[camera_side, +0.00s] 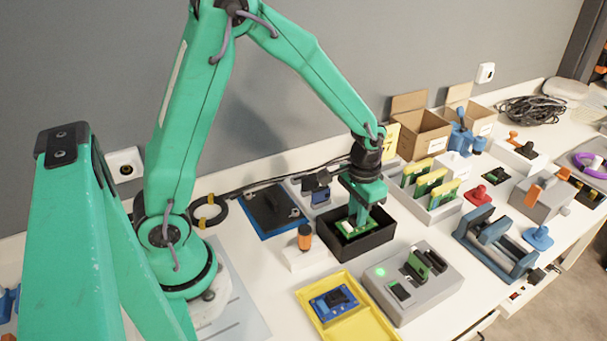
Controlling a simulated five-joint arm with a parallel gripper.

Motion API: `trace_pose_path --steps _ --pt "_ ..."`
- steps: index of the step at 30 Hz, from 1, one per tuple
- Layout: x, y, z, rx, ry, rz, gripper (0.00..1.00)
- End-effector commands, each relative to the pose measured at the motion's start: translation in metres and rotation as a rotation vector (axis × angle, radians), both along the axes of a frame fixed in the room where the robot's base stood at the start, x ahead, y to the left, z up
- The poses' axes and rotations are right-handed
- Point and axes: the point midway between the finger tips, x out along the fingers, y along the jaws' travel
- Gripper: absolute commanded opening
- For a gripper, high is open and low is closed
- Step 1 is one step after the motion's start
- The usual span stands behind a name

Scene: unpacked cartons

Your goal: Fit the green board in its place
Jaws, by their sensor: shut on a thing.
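My gripper (360,218) points down into an open black box (373,243) in the middle of the table. It is shut on a small green board (346,229) with pale parts, which sits low between the box walls. I cannot tell whether the board touches the box floor. A grey fixture (440,290) stands in front of the box to the right. It has a lit green spot, dark slots and another green board (416,266) standing upright in it.
A yellow tray (372,327) with a blue part lies in front of the box. A white block with an orange-topped peg (305,238) stands left of it. A rack of green and yellow boards (432,206) stands behind right. A blue frame (495,240) is farther right.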

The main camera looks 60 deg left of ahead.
Motion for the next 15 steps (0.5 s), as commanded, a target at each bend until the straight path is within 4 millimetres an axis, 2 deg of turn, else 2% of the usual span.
trace_pose_path --steps 15 --pt "0.0 0.0 -0.0112 0.0 0.001 0.0 0.0"
